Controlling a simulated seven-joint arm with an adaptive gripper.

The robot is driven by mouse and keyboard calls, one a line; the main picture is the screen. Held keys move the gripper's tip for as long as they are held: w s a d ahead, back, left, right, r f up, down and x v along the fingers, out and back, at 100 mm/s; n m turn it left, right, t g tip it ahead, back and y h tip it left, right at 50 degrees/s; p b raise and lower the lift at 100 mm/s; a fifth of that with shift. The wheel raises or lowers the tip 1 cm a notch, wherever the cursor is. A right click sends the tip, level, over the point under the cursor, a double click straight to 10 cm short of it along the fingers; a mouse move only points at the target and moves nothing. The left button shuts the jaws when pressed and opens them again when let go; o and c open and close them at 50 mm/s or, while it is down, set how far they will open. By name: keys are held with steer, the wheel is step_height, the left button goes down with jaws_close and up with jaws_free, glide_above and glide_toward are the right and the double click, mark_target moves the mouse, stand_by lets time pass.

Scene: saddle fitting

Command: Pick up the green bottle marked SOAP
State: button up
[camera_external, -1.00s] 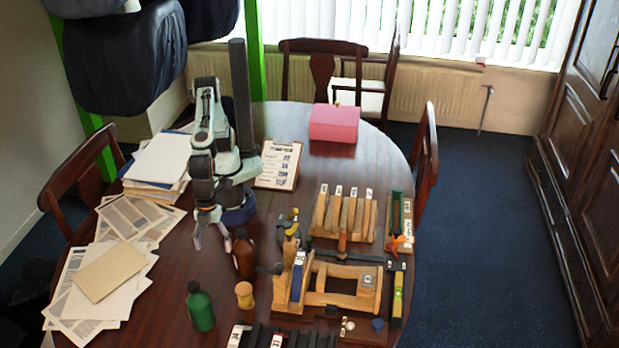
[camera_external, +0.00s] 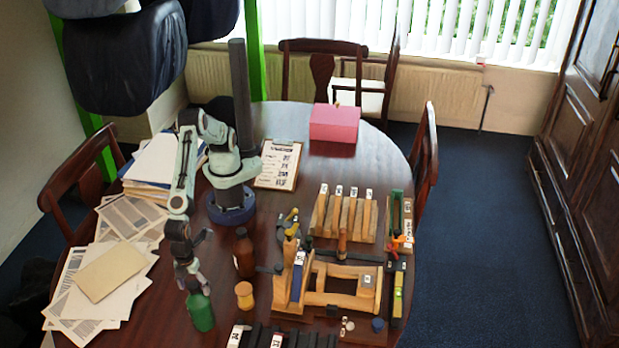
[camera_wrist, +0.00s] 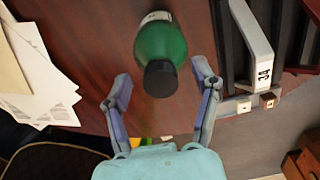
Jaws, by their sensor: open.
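The green bottle (camera_external: 201,313) with a dark cap stands near the front edge of the table. In the wrist view the bottle (camera_wrist: 164,42) shows its black cap towards my gripper, with a pale label partly visible; I cannot read its marking. My gripper (camera_external: 193,283) is at the top of the bottle in the external view. In the wrist view my gripper (camera_wrist: 160,85) is open, with one finger on each side of the cap and a gap at both sides. The fingers do not visibly touch the bottle.
A brown bottle (camera_external: 244,253) and a small yellow jar (camera_external: 244,295) stand to the right of the green bottle. Papers (camera_external: 97,284) lie to the left. A dark rack with white labels (camera_external: 277,340) is at the front right, and a wooden saddle frame (camera_external: 340,287) lies beyond it.

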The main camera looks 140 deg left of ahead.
jaws_close()
steer(key=shift+r, duration=0.2)
